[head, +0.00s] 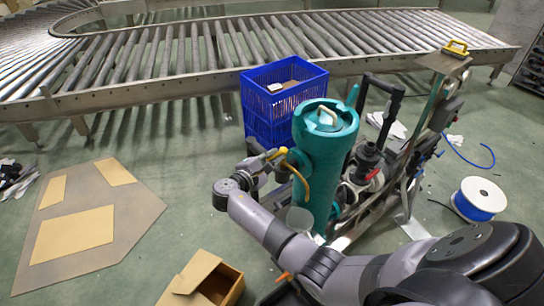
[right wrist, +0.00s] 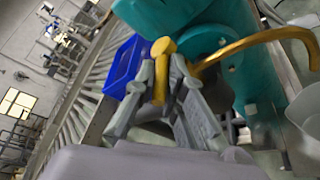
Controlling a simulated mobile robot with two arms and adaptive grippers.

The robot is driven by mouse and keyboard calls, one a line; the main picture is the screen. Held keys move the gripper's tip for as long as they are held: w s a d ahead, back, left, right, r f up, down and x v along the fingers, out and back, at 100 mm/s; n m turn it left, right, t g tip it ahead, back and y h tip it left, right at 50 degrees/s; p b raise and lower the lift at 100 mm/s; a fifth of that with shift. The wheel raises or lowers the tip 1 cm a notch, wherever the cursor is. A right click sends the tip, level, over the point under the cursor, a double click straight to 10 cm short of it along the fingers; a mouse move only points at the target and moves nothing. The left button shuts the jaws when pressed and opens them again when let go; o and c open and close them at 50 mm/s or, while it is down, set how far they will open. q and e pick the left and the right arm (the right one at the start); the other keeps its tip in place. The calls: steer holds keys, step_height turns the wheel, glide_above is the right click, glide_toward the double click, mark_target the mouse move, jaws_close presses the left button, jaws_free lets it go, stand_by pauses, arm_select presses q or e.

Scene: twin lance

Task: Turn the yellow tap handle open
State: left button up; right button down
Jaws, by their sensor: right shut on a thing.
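The yellow tap handle (head: 281,152) is on the near left side of a teal cylindrical tank (head: 325,160). My right gripper (head: 268,160) reaches it from the left side of the tank. In the right wrist view, the fingers of my right gripper (right wrist: 162,80) are on either side of the yellow handle (right wrist: 163,47), shut on its stem, with its rounded end showing above the fingertips. A yellow curved pipe (right wrist: 260,42) runs off to the right beside it. Part of the handle's stem is hidden by the fingers. My left gripper is not in view.
A roller conveyor (head: 200,55) crosses the back. Black pipes and a metal frame (head: 405,165) stand right of the tank. A cardboard box (head: 205,280) and a blue cable spool (head: 480,198) are on the floor.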

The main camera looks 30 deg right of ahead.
mark_target(291, 169)
steer(key=s+n+t+y+p, duration=0.1)
steer(key=n+t+y, duration=0.2)
steer(key=s+d+n+t+y+p, duration=0.1)
steer(key=n+t+y, duration=0.2)
steer(key=n+y, duration=0.1)
steer(key=s+d+n+t+y+p, duration=0.1)
steer(key=n+t+y, duration=0.1)
steer(key=n+y, duration=0.1)
steer(key=shift+s+f+t+p, duration=0.2)
steer(key=shift+t+p, duration=0.15)
steer(key=shift+t, duration=0.05)
steer(key=n+y+b, duration=0.2)
steer(key=y+b, duration=0.1)
steer(key=d+n+y+b, duration=0.1)
steer(key=n+y+b, duration=0.1)
steer(key=y+b, duration=0.1)
steer(key=d+n+y+b, duration=0.1)
steer(key=n+y+b, duration=0.1)
steer(key=b, duration=0.2)
steer(key=shift+s+d+f+n+y, duration=0.1)
steer(key=shift+s+d+n+y, duration=0.05)
steer(key=shift+s+n+y, duration=0.2)
steer(key=shift+d+n+g+y+b, duration=0.15)
steer(key=shift+n+g+y+b, duration=0.2)
steer(key=shift+y+b, duration=0.25)
steer(key=shift+r+n+y+b, duration=0.3)
steer(key=shift+y+b, duration=0.05)
steer(key=shift+b, duration=0.1)
steer(key=shift+d+r, duration=0.1)
